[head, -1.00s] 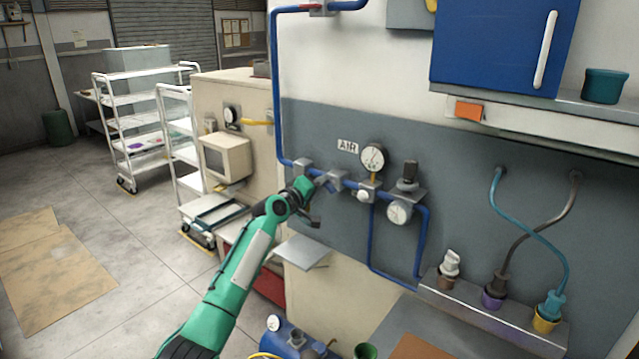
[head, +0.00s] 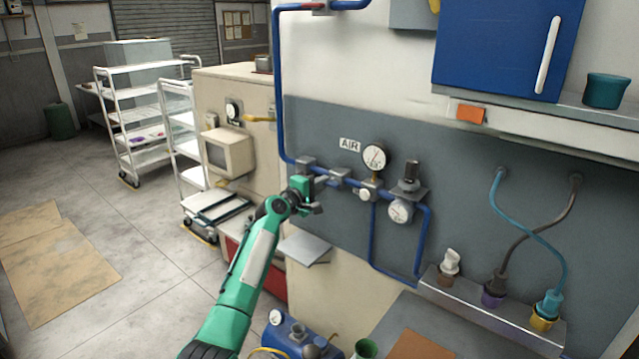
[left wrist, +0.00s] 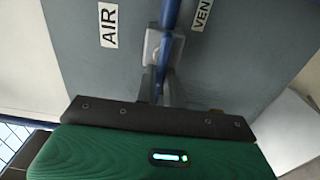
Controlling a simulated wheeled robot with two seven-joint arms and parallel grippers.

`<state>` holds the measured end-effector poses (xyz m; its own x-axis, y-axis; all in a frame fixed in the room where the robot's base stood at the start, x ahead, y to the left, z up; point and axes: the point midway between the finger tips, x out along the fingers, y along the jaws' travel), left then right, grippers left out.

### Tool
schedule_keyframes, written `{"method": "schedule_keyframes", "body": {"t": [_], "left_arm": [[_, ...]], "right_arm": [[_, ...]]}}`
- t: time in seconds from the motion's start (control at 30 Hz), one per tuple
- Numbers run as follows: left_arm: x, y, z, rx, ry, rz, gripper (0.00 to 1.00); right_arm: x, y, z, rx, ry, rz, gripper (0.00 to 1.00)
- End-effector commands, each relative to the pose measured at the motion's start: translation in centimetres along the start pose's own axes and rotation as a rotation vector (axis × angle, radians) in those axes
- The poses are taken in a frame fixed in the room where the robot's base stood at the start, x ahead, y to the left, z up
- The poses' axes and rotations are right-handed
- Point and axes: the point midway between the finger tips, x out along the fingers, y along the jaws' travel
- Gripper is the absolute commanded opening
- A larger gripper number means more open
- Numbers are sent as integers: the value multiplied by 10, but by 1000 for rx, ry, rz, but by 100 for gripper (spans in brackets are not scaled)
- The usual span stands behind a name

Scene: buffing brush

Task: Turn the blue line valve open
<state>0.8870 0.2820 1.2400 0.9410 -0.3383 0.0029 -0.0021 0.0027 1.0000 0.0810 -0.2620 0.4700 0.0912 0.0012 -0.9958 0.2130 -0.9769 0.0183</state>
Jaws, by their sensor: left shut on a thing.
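The blue air line (head: 352,184) runs along the grey wall panel below the AIR label (head: 349,145). My left gripper (head: 321,182) is at this line, left of the round gauge (head: 374,157). Its fingers are shut on the valve handle, which is mostly hidden between and behind them. In the left wrist view the fingers (left wrist: 160,88) point at the blue pipe (left wrist: 170,16) and a grey block (left wrist: 157,47) on it. I cannot tell the handle's exact angle. My right gripper is not in view.
A regulator with a second gauge (head: 401,210) sits right of the valve. A grey shelf (head: 303,248) juts out below my gripper. A blue tank (head: 300,338) stands lower down. White trolleys (head: 140,115) stand at the left, with open floor before them.

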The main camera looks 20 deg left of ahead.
Motion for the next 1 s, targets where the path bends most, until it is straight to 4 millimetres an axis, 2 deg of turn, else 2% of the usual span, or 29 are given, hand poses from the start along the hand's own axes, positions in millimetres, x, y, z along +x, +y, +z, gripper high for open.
{"method": "schedule_keyframes", "body": {"t": [0.03,0.47,0.5,0.6,1.0], "left_arm": [[2,-9,8,-11,-15,-15,0],[2,-10,8,-22,-15,-15,0],[2,-10,8,-22,-15,-15,12],[2,-9,8,-21,-15,-14,32],[-1,-4,3,-17,-6,-5,32]], "right_arm": [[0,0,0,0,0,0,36],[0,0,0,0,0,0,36],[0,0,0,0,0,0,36],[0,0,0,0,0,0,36],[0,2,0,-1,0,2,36]]}}
